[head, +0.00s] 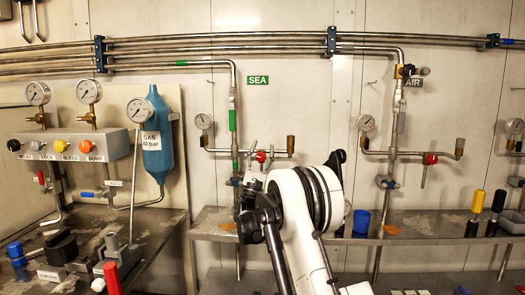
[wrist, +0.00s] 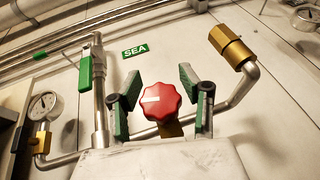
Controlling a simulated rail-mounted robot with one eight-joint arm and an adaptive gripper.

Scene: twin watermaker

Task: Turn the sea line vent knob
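The sea line vent knob is red and lobed with a white mark; it shows in the wrist view (wrist: 161,101) and, small, in the head view (head: 261,157). It sits on the pipe below the green SEA label (head: 257,80). My gripper (wrist: 161,93) is open, with its green-padded fingers to the left and right of the knob and gaps on both sides. In the head view my gripper (head: 256,165) is in front of the sea line, partly hidden by my white arm.
A pressure gauge (head: 204,121) is left of the knob and a brass fitting (wrist: 231,46) right of it. The vertical sea pipe (wrist: 100,100) passes close to the left finger. A metal shelf (head: 212,222) runs below. The air line has a similar red knob (head: 431,159).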

